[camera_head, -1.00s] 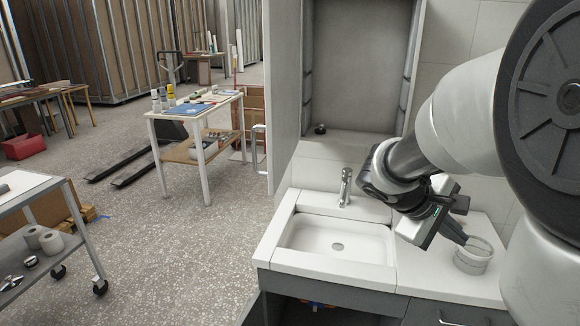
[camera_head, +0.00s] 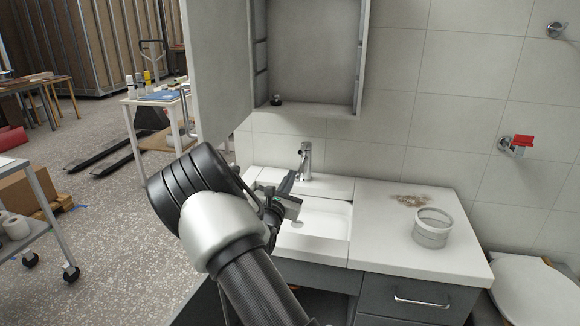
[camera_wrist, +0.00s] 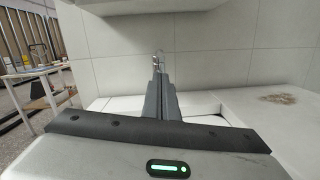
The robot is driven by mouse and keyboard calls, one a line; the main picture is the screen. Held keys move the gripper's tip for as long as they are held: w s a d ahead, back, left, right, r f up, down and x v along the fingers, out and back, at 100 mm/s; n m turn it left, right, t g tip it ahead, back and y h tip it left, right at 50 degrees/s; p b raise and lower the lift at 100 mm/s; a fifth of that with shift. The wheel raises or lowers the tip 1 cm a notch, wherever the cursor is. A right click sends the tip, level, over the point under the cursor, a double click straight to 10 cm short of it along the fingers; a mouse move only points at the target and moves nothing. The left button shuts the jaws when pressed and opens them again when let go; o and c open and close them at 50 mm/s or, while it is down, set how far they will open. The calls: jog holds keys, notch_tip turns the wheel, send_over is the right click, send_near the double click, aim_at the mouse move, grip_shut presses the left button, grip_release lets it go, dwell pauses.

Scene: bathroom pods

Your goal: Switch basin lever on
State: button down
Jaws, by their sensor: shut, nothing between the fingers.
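The chrome basin tap (camera_head: 305,165) stands upright at the back of the white basin (camera_head: 325,222). Its lever (camera_head: 306,147) is on top of the tap. My gripper (camera_head: 289,182) is shut and empty, over the left part of the basin, just left of and in front of the tap. In the wrist view my closed fingers (camera_wrist: 158,75) point towards the tap (camera_wrist: 159,57), which shows just beyond their tips and is partly hidden by them. I see no clear contact between fingers and tap. Part of the basin is hidden by my arm.
An open cabinet (camera_head: 312,55) hangs above the basin, its door (camera_head: 218,75) swung out to the left. On the counter right of the basin are a round tub (camera_head: 432,230) and a small brownish pile (camera_head: 409,200). A toilet (camera_head: 535,295) stands at the lower right.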

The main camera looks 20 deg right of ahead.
aim_at(298, 169)
jog(key=shift+w+a+f, duration=0.1)
jog(key=shift+a+f, duration=0.05)
jog(key=b+x, duration=0.1)
jog(key=x, duration=0.9)
dwell(0.5)
